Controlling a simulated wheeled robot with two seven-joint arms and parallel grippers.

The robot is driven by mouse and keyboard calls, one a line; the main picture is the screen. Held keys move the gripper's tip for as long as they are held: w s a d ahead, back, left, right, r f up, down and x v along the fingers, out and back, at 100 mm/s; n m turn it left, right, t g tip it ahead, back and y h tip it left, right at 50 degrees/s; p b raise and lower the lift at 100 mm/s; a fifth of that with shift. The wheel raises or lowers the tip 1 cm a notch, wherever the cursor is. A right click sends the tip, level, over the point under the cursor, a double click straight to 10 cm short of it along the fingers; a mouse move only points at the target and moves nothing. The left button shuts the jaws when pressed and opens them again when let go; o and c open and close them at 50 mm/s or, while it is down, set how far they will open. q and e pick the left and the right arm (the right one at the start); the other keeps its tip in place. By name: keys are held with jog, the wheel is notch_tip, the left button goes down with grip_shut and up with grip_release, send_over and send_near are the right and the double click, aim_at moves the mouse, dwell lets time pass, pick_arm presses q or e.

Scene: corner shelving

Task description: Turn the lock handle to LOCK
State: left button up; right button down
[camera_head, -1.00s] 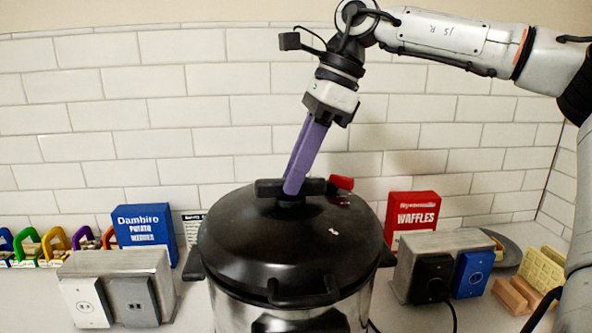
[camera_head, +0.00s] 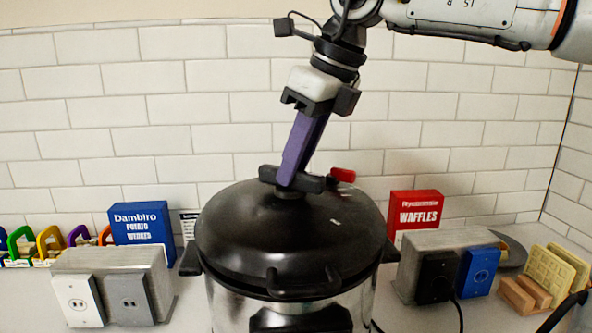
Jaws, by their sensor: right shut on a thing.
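A large pot with a black domed lid (camera_head: 250,240) and a silver body stands in the middle of the counter. The black lock handle (camera_head: 312,184) sits on top of the lid, slanting from upper left to lower right. My right gripper (camera_head: 288,182) reaches down from above with its purple fingers tilted, and is shut on the lock handle near its middle. A red piece (camera_head: 342,175) stands on the lid just right of the handle's right end. No LOCK marking can be read. My left gripper is not in view.
A blue box (camera_head: 143,226) and grey outlet box (camera_head: 118,262) stand left of the pot. A red waffles box (camera_head: 414,212), another outlet box (camera_head: 440,240) with a cable, and waffles (camera_head: 548,278) stand right. A tiled wall (camera_head: 120,110) is behind.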

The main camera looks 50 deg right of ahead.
jog(key=shift+a+m+h+b, duration=0.15)
jog(key=shift+m+h+b, duration=0.75)
jog(key=shift+m, duration=1.4)
jog(key=c, duration=1.6)
grip_release()
jog(key=p+v, duration=0.1)
jog(key=v, duration=0.9)
jog(key=shift+s+r, duration=0.15)
jog(key=shift+r, duration=0.05)
